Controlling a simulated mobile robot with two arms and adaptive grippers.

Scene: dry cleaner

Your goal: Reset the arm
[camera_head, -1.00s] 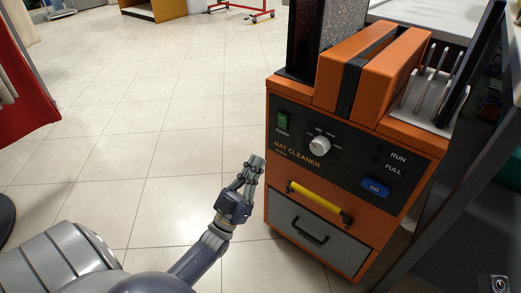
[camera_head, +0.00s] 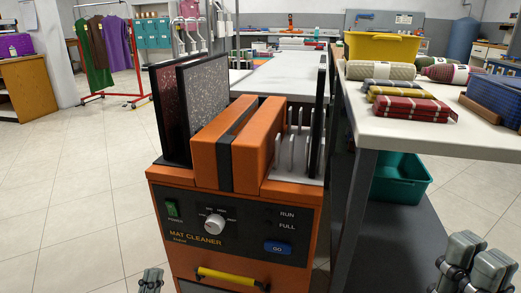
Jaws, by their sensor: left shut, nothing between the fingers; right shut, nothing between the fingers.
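My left gripper (camera_head: 151,281) shows only its fingertips at the bottom edge, just left of the orange mat cleaner (camera_head: 300,215). It is shut and empty, and the rest of that arm is below the view. My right gripper (camera_head: 474,262) is at the lower right corner, in front of the table's lower shelf. It is shut and empty. Neither gripper touches anything that I can see.
The cleaner has a yellow handle (camera_head: 228,277), a dial (camera_head: 214,224) and upright mats (camera_head: 205,105) on top. A white table (camera_head: 400,140) with rolled mats stands right, a teal bin (camera_head: 402,180) below it. Open tiled floor (camera_head: 80,190) lies left.

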